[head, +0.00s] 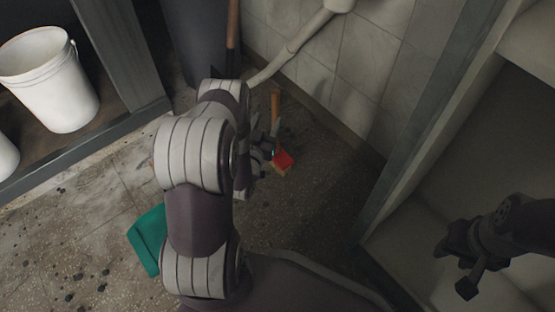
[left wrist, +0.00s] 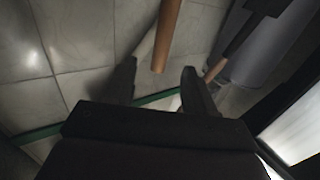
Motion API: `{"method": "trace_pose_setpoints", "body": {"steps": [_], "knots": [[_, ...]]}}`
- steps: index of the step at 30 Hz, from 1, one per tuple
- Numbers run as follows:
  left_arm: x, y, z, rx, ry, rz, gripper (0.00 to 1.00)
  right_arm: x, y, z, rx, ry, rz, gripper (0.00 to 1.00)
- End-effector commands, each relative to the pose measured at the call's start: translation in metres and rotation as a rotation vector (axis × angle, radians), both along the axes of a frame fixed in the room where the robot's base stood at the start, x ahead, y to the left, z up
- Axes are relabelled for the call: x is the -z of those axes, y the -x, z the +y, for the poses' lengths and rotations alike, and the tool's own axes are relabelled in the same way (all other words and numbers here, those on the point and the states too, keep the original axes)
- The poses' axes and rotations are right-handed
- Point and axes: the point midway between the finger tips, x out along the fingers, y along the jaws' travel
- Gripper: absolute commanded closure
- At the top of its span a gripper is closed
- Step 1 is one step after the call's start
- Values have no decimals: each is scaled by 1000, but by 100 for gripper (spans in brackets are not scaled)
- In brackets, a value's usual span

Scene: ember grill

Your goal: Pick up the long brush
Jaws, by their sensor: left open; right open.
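A brush with a red head (head: 283,158) and an orange-brown wooden handle (head: 275,103) is near the tiled wall, beside my left gripper (head: 262,154). The gripper and arm partly hide it. In the left wrist view, a wooden handle (left wrist: 168,32) comes down from the top edge. Its free end lies in line with the gap between the open fingers of my left gripper (left wrist: 159,68). I cannot tell how far it is from them in depth. My right gripper (head: 457,266) is open and empty at the lower right, away from the brush.
A dark grey bin (head: 190,40) stands by the wall, with a long brown stick (head: 232,30) beside it. A white bucket (head: 52,85) is at the upper left. A green piece (head: 148,240) lies left of my arm. A grey post (head: 415,120) stands right of the brush.

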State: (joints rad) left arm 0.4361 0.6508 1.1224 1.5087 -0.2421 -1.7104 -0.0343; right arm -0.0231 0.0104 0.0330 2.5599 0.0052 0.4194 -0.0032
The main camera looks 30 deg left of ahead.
Motion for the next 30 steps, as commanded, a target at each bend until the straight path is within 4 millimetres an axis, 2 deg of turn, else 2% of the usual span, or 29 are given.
{"method": "trace_pose_setpoints", "body": {"steps": [1,8,12,16,23,28,30], "knots": [[6,-12,2,1,-2,-4,45,13,0,0,0,0,0,57],[5,-43,9,0,0,-1,45,32,0,0,0,0,0,57],[12,-69,16,0,0,-2,45,63,0,0,0,0,1,57],[6,-86,19,1,0,0,45,69,0,0,0,0,1,57],[2,-89,20,0,2,3,45,66,0,0,0,0,0,57],[2,-89,20,0,2,3,97,66,0,0,0,0,0,57],[1,-89,20,0,1,1,100,66,0,0,0,0,1,57]]}}
